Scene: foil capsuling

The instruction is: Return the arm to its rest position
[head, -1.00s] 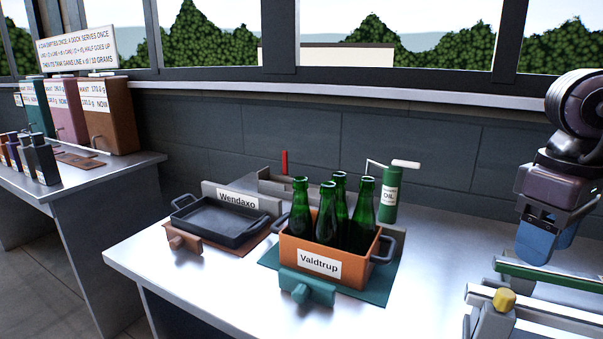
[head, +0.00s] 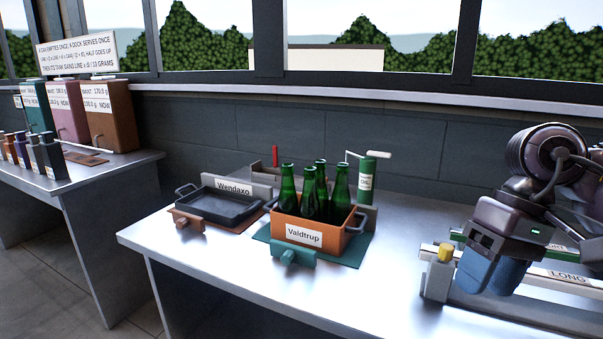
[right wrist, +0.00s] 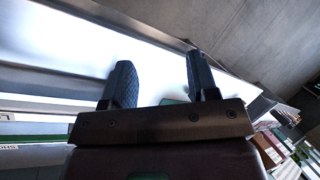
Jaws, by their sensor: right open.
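My right arm comes in at the right of the head view. Its gripper (head: 497,275) has blue fingers pointing down, in front of the rails at the right end of the metal table. In the right wrist view the two dark fingers (right wrist: 160,85) are apart with nothing between them, so the gripper is open and empty. My left gripper is in neither view.
An orange crate (head: 322,239) marked Valdtrup holds several green bottles. A dark empty tray (head: 222,207) sits by the Wendaxo sign (head: 234,187). A green oil cylinder (head: 366,180) stands behind. A rail with a yellow knob (head: 446,252) lies near my gripper. The table's front middle is clear.

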